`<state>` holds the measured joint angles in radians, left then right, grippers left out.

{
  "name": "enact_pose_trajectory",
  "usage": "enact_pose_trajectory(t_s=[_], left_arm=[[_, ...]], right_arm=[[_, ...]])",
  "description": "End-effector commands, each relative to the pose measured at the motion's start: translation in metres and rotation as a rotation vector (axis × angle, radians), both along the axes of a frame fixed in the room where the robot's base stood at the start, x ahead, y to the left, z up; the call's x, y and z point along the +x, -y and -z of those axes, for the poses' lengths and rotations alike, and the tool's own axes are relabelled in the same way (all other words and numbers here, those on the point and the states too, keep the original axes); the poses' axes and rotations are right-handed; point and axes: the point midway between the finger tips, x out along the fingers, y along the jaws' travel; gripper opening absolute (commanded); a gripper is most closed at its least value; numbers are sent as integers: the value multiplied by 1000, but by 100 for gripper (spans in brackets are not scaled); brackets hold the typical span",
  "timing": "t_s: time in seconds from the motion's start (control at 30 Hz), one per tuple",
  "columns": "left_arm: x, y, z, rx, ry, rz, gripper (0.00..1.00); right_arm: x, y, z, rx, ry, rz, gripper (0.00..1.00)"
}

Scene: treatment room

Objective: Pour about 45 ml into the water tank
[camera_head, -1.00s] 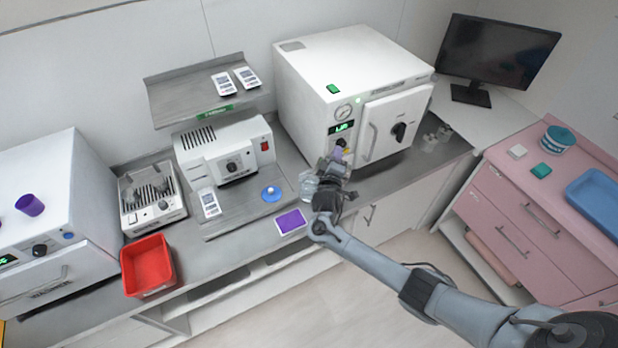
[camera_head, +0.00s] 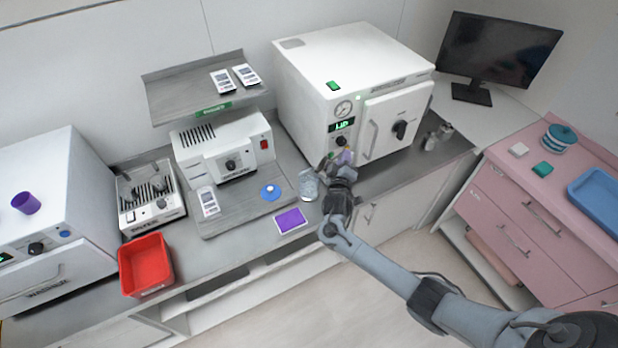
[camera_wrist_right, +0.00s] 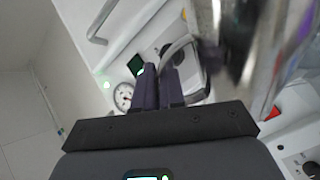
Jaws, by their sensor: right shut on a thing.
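The white steriliser (camera_head: 345,65) stands at the back, with a gauge, a lit display and a knob on its front. I cannot pick out a water tank opening for certain. My right gripper (camera_head: 340,167) is in front of its lower front, near the counter edge. A shiny, see-through or metallic jug (camera_head: 309,187) is just left of the gripper. In the right wrist view the jug (camera_wrist_right: 245,40) is large and blurred at upper right. The gripper (camera_wrist_right: 160,85) is shut on the jug's curved handle, partly hidden. The liquid level is not visible. My left gripper is not in view.
A blue disc (camera_head: 271,192) and a purple pad (camera_head: 291,220) lie left of the jug. A red bin (camera_head: 146,265), small devices and a raised shelf (camera_head: 165,105) are farther left. Small metal containers (camera_head: 437,135) stand right of the steriliser. Floor is clear in front.

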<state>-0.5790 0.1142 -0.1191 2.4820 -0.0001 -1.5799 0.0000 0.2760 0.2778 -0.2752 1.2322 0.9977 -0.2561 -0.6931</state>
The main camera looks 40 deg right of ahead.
Motion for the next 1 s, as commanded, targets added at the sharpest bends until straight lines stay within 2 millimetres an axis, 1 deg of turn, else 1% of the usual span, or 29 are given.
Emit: enact_pose_trajectory(t_s=[0.03,0.17,0.4,0.57,1.0], left_arm=[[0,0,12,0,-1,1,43],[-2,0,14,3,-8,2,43],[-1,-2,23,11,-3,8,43],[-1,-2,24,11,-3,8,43],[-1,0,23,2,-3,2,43]], right_arm=[[-5,2,13,45,53,0,0],[-7,5,13,81,100,-2,0],[-12,9,25,147,178,-3,0],[-14,11,27,168,203,-4,0],[-14,11,26,166,202,-4,0]])
